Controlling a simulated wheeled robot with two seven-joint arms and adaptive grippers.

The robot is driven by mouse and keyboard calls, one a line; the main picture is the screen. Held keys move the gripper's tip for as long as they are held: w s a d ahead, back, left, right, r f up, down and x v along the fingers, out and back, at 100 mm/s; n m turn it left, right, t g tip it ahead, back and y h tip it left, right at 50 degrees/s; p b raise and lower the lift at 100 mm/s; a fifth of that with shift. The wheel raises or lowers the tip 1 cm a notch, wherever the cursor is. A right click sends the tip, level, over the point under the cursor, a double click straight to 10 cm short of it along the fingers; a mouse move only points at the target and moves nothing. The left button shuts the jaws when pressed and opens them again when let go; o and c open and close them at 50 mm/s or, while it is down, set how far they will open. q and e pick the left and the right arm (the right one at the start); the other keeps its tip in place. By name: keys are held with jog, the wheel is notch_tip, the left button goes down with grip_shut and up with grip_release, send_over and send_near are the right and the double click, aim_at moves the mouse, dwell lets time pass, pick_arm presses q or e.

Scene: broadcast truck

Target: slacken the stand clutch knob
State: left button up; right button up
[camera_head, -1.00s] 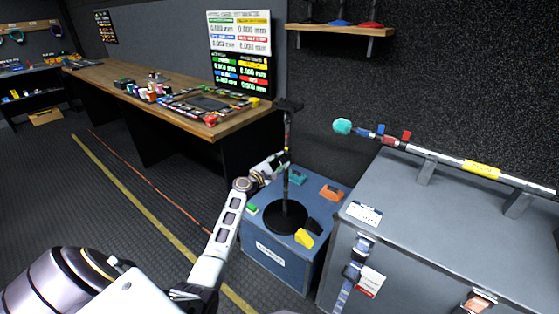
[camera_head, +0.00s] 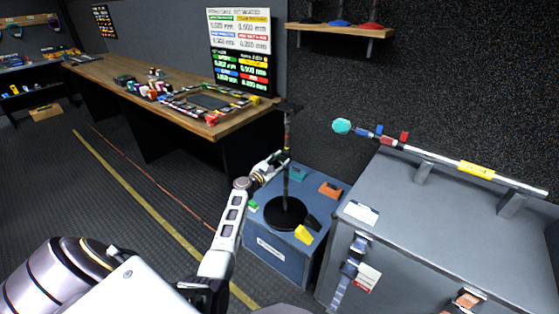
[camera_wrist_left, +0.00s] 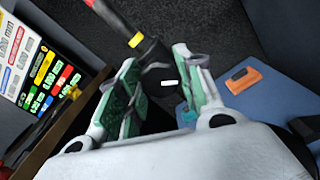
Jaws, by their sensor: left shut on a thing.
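A thin dark stand (camera_head: 286,180) rises upright from a round black base (camera_head: 286,214) on a blue case. My left gripper (camera_head: 281,158) reaches in from the left and meets the pole partway up. In the left wrist view, the black clutch knob (camera_wrist_left: 158,82), with a small white mark, sits between the green-padded fingers of my left gripper (camera_wrist_left: 158,60). The gripper is shut on the knob. Above it the pole shows a yellow band and a red section. The knob is too small to make out in the head view. My right gripper is not in view.
The blue case (camera_head: 270,256) also carries an orange block (camera_head: 330,189), a yellow block (camera_head: 304,234) and other small items. A grey case (camera_head: 400,195) on the right holds a pole on supports. A wooden bench (camera_head: 110,75) stands behind left. Open floor lies left.

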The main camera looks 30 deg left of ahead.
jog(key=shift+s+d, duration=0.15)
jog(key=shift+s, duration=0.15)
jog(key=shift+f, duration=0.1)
pick_arm(q)
jog(key=o, duration=1)
jog(key=shift+o, duration=0.2)
jog(key=shift+s, duration=0.2)
jog(key=s, duration=1.1)
jog(key=shift+s+a, duration=0.3)
jog(key=shift+a, duration=0.15)
